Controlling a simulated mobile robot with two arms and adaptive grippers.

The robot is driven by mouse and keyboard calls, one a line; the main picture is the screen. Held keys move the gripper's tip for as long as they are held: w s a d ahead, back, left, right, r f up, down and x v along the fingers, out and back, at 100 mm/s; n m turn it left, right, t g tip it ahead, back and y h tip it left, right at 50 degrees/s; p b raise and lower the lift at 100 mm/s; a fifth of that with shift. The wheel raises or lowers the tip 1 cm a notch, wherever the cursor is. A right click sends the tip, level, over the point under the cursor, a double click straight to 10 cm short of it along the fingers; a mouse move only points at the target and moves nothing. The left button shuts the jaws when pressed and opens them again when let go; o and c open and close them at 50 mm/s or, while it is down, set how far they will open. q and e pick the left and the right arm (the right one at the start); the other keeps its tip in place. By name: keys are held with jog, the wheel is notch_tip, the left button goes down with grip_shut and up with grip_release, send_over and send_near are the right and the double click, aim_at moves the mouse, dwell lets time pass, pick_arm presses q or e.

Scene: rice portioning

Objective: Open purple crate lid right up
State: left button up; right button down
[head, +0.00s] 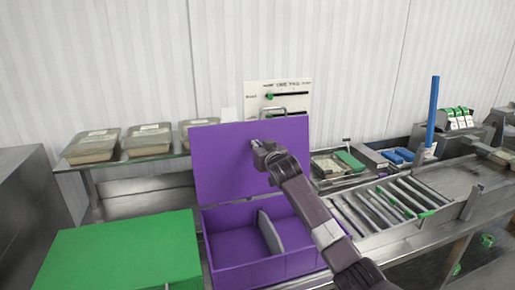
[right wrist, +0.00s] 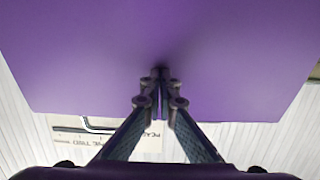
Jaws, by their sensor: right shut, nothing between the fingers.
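The purple crate (head: 238,276) stands at the front centre in the head view. Its purple lid (head: 217,160) is upright at the back edge, so the inside shows. A grey divider (head: 269,232) stands inside the crate. My right gripper (head: 254,144) is shut and empty in front of the lid's inner face, near its upper middle. In the right wrist view the lid (right wrist: 80,60) fills the upper part, and the shut fingertips (right wrist: 160,73) are close to or touching it; I cannot tell which. My left gripper is not in view.
A green closed box (head: 125,250) stands left of the crate. Several lidded trays (head: 92,146) sit on a shelf behind. A roller conveyor (head: 385,208) lies to the right, near a blue post (head: 433,110). A white panel with a slider (head: 290,92) stands behind the lid.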

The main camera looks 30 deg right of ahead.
jog(key=f+p+v, duration=0.1)
jog(key=p+v, duration=0.4)
jog(key=v, duration=0.4)
jog(key=shift+s+f, duration=0.15)
jog(key=shift+s, duration=0.35)
jog(key=shift+a+f, duration=0.1)
jog(key=shift+f, duration=0.05)
